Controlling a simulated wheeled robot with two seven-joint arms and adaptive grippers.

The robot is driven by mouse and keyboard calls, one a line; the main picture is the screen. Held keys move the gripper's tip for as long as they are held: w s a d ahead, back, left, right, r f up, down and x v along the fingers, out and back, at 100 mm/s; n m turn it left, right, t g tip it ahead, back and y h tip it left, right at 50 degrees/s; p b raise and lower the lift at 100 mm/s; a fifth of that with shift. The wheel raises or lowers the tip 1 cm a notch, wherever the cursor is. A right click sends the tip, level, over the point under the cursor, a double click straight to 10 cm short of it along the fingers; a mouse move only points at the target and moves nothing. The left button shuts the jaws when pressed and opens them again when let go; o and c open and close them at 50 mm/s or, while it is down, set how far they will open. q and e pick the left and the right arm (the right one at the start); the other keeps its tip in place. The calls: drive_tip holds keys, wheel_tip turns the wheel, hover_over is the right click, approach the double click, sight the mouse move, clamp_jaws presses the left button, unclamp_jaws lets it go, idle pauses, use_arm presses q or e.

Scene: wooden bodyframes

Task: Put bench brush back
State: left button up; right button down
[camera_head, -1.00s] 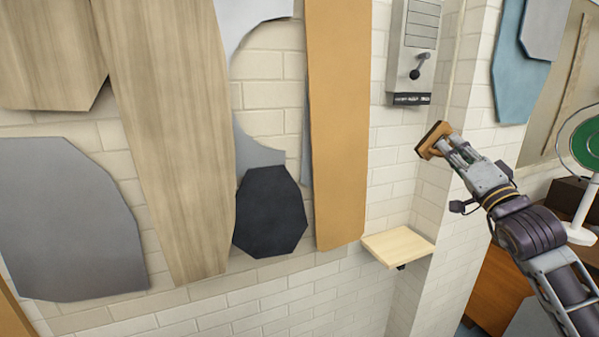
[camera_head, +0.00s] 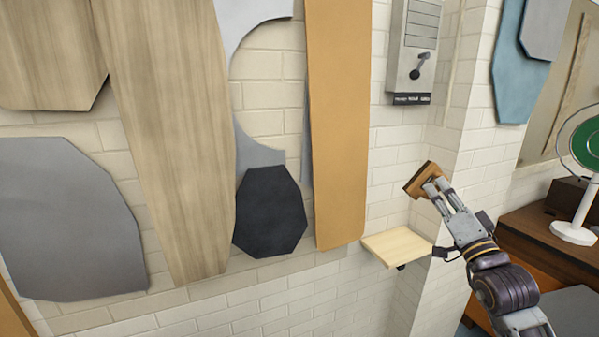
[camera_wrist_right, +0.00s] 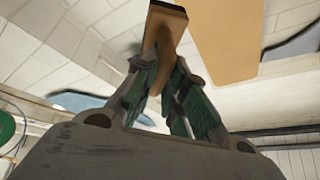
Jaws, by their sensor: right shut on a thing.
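The bench brush (camera_head: 423,180) is a small brown wooden block held at the tip of my right gripper (camera_head: 438,189). It is in the air, above and to the right of a small pale wooden shelf (camera_head: 398,247) on the brick wall. The shelf's top looks bare. In the right wrist view the brush (camera_wrist_right: 165,27) stands out beyond the fingers, with a dark edge at its far end. The right gripper's fingers (camera_wrist_right: 169,82) are closed around its narrower part. My left gripper is in neither view.
A grey wall box with a lever (camera_head: 414,50) hangs above the shelf. Flat boards, including an orange one (camera_head: 337,130) and a dark one (camera_head: 270,212), hang to the left. A brown desk (camera_head: 540,235) with a green round-headed object (camera_head: 588,150) stands at the right.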

drive_tip(key=s+a+f, duration=0.3)
drive_tip(key=f, duration=1)
drive_tip(key=s+a+f+m+h, duration=0.1)
drive_tip(key=s+a+f, duration=0.2)
drive_tip(key=f, duration=1.1)
drive_tip(key=s+a+f+h, duration=0.1)
drive_tip(key=s+a+f, duration=0.2)
drive_tip(key=f, duration=1)
drive_tip(key=shift+s+a+f+t, duration=0.2)
drive_tip(key=shift+a+t, duration=0.1)
drive_tip(key=shift+a, duration=0.85)
drive_tip(key=shift+a+r, duration=0.1)
drive_tip(key=shift+r, duration=0.1)
drive_tip(key=shift+d+f+h, duration=0.2)
drive_tip(key=shift+f+h, duration=0.1)
drive_tip(key=shift+h, duration=0.1)
drive_tip(key=shift+m, duration=0.3)
drive_tip(key=shift+s+d+f+b, duration=0.1)
drive_tip(key=shift+f+b, duration=2)
drive_tip(key=shift+f, duration=0.1)
